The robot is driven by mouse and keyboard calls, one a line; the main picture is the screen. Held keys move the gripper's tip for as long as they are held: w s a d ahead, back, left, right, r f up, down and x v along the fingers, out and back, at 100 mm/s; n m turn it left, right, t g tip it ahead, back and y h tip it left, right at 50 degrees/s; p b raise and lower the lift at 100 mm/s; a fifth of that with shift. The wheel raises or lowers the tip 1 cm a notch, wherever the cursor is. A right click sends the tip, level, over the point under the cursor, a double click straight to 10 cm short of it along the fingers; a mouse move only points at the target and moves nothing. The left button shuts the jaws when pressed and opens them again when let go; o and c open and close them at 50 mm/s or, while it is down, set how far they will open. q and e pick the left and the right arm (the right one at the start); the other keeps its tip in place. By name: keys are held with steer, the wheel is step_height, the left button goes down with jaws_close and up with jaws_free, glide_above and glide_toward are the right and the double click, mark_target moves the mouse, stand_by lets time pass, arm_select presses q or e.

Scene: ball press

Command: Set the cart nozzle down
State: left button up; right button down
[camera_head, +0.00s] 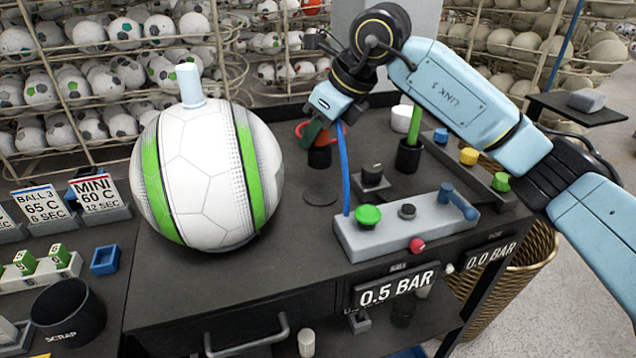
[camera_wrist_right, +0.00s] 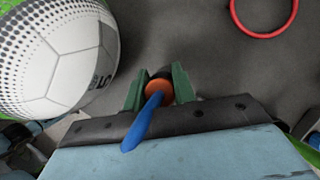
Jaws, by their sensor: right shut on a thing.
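The cart nozzle (camera_head: 320,157), a black body with an orange top, is held in my right gripper (camera_head: 318,133). In the right wrist view the orange part of the nozzle (camera_wrist_right: 158,88) sits between the green fingers of my right gripper (camera_wrist_right: 158,84). A blue hose (camera_head: 344,170) runs from it to the cart. The nozzle is roughly upright, behind a flat dark disc (camera_head: 321,196) on the cart top (camera_head: 290,222); whether its base touches the surface I cannot tell. My left gripper is not in view.
A large white and green ball (camera_head: 203,170) stands left of the nozzle, with a pale blue cylinder (camera_head: 189,84) on top. A grey control panel (camera_head: 385,240) lies in front right. A black knob block (camera_head: 371,180) and a black cup (camera_head: 408,156) stand right of the hose.

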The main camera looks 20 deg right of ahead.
step_height(320, 180, down, 7)
steer(key=shift+f, duration=0.1)
stand_by(0.3)
steer(key=shift+f+b, duration=0.1)
steer(key=shift+b, duration=0.2)
steer(key=c, duration=1.3)
jaws_free()
steer(key=shift+o, duration=0.8)
